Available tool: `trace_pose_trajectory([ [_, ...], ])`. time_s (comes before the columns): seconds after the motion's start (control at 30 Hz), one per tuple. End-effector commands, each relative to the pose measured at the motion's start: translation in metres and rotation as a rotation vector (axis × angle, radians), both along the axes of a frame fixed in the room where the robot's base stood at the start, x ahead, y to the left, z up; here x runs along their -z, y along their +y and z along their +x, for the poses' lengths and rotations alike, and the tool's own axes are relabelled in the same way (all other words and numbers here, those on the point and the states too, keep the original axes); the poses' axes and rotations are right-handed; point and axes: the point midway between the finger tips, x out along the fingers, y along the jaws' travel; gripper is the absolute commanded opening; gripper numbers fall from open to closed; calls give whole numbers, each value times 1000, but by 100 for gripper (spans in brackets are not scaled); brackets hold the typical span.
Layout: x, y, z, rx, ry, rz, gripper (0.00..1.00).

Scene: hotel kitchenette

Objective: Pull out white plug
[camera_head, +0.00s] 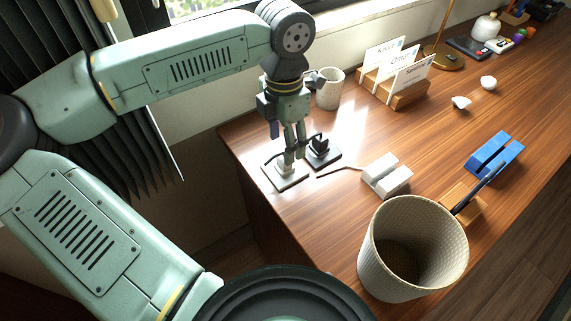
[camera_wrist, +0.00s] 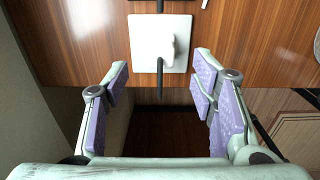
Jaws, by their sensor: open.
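The white plug (camera_wrist: 168,48) sits on a square white socket plate (camera_wrist: 143,32) near the edge of the wooden desk. In the head view the white plug (camera_head: 286,168) is partly hidden by my gripper, and its plate (camera_head: 291,183) lies flat on the desk. My gripper (camera_head: 294,155) points down over this plate. In the wrist view my gripper (camera_wrist: 160,88) is open and empty, with the plug ahead of and between its purple-padded fingers, apart from both. A black plug (camera_head: 319,144) sits on a neighbouring plate just to the right.
A white block (camera_head: 387,176) with a cable, a large woven bin (camera_head: 412,245) and a blue holder (camera_head: 489,154) stand to the right. A cup (camera_head: 329,90) and a wooden card holder (camera_head: 398,88) stand behind. The desk's left edge is close to the plates.

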Motion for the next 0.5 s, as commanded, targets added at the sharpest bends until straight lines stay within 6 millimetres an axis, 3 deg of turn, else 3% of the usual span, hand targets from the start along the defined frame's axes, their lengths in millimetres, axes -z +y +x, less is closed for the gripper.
trace_pose_trajectory([
  [0.23, 44, 0, 0, 0, -1, -1, 52],
  [0.5, 66, 0, 0, 0, 0, 0, 52],
])
